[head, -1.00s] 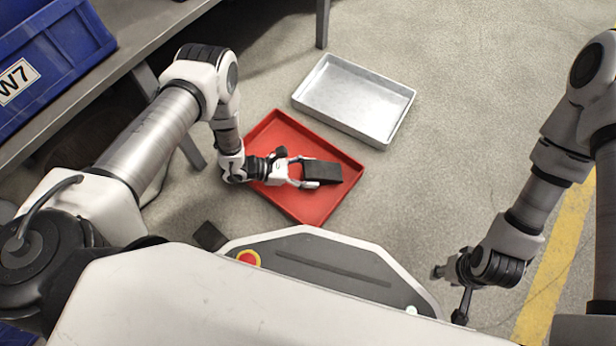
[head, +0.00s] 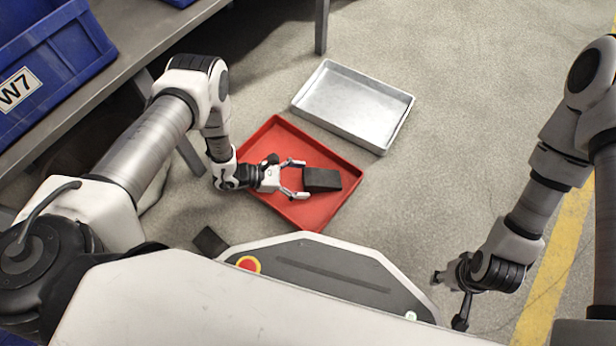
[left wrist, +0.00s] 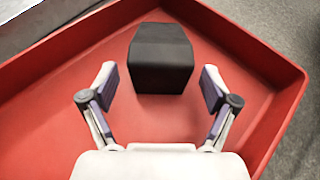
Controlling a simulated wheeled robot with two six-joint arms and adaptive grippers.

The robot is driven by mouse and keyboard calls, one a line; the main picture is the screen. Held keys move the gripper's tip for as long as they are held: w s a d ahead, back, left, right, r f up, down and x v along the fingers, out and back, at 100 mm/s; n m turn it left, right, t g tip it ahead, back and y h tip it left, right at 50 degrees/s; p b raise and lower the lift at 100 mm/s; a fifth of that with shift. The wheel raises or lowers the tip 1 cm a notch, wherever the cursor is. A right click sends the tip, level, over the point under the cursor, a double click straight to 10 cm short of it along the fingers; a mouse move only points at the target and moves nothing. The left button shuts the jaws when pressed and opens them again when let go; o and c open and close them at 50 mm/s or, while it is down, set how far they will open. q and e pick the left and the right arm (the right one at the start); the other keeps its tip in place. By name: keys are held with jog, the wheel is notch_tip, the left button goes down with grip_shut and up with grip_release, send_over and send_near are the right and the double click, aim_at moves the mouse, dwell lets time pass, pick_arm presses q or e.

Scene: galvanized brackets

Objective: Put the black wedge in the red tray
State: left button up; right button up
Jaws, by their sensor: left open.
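The black wedge (head: 322,180) lies inside the red tray (head: 275,133), on its floor toward the right part. In the left wrist view the black wedge (left wrist: 160,58) sits ahead of the fingertips, with the red tray (left wrist: 270,42) floor around it. My left gripper (head: 297,178) is open and empty over the tray, just left of the wedge; its fingers are apart from the wedge. In the left wrist view my left gripper (left wrist: 160,85) shows both fingers spread wide.
A silver metal tray (head: 355,105) stands on the floor just behind the red tray. A grey bench (head: 135,55) with blue bins (head: 50,70) is at the left. A dark block (head: 210,241) lies on the floor left of my base. The floor at right is clear.

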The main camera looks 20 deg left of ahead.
pick_arm(q)
jog(key=p+v, duration=0.2)
jog(key=v, duration=0.3)
jog(key=shift+r, duration=0.25)
jog(key=shift+s+a+f, duration=0.1)
pick_arm(e)
jog(key=r, duration=0.2)
jog(key=shift+s+r, duration=0.3)
jog(key=shift+r, duration=0.1)
